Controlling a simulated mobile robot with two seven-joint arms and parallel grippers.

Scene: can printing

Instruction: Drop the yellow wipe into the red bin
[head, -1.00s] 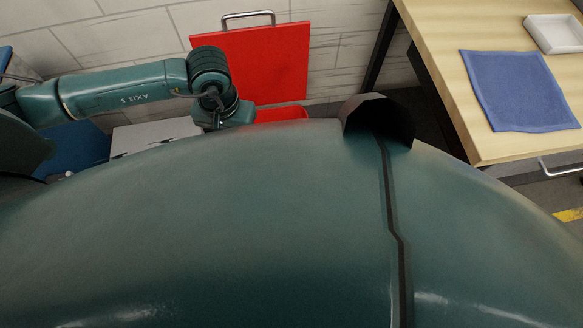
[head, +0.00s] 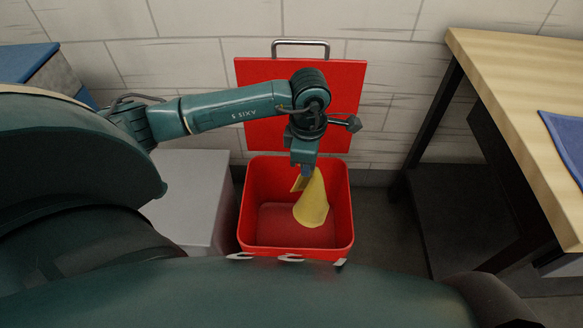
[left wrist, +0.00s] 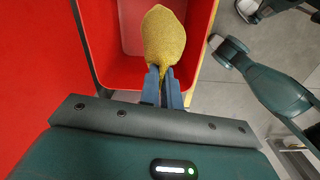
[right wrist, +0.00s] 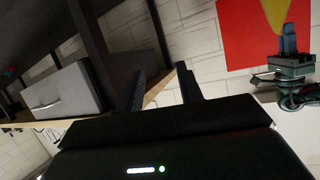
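The yellow wipe (head: 312,203) hangs down from my left gripper (head: 303,171) over the open red bin (head: 345,215). In the left wrist view the left fingers (left wrist: 163,82) are closed together on one end of the wipe (left wrist: 164,38), with the bin (left wrist: 95,50) around and below it. The bin's red lid (head: 262,85) stands raised at the back. The bin floor shows bare around the wipe. In the right wrist view my right gripper (right wrist: 160,90) is open and empty, its fingers apart.
A grey box (head: 187,195) stands just left of the bin. A wooden table (head: 510,110) with a blue cloth (head: 568,140) is at the right. A white tiled wall (head: 180,60) is behind the bin. Dark floor shows between bin and table.

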